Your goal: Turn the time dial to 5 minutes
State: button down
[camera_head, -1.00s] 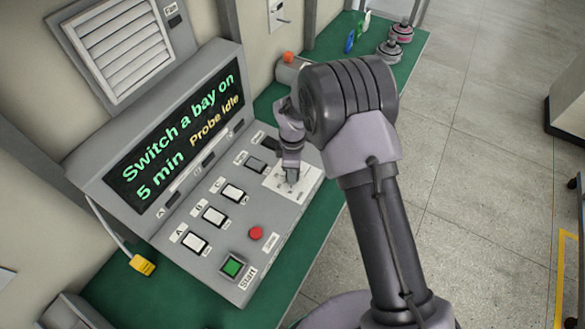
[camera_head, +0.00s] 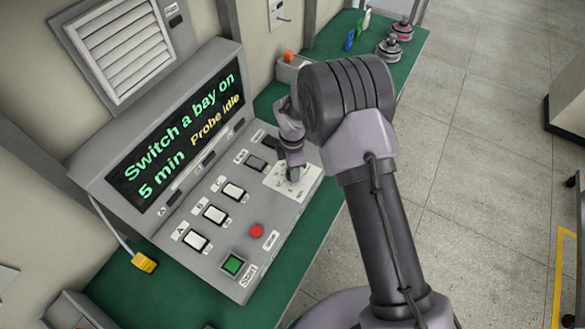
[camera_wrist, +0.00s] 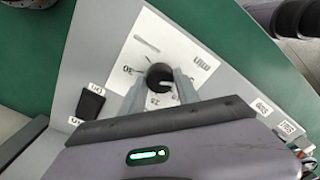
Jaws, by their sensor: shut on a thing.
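The time dial (camera_wrist: 159,75) is a dark round knob on a white printed plate (camera_wrist: 182,50) at the right end of the grey console. My gripper (camera_wrist: 158,84) is shut on the dial, with one finger on each side of it. In the head view my gripper (camera_head: 293,176) reaches down onto the white plate (camera_head: 278,190) and hides most of the dial. The console display (camera_head: 175,130) reads "Switch a bay on", "5 min" and "Probe Idle".
White rocker switches (camera_head: 214,215) stand in a row left of the dial, with a dark switch (camera_head: 256,163) near it. A red button (camera_head: 256,230) and a green Start button (camera_head: 233,265) sit at the front. Spools (camera_head: 390,50) stand on the green bench behind.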

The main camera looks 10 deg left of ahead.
jog(key=c, duration=0.9)
grip_release()
notch_tip(320, 180, up, 17)
jog(key=p, duration=0.3)
jog(key=shift+r, duration=0.2)
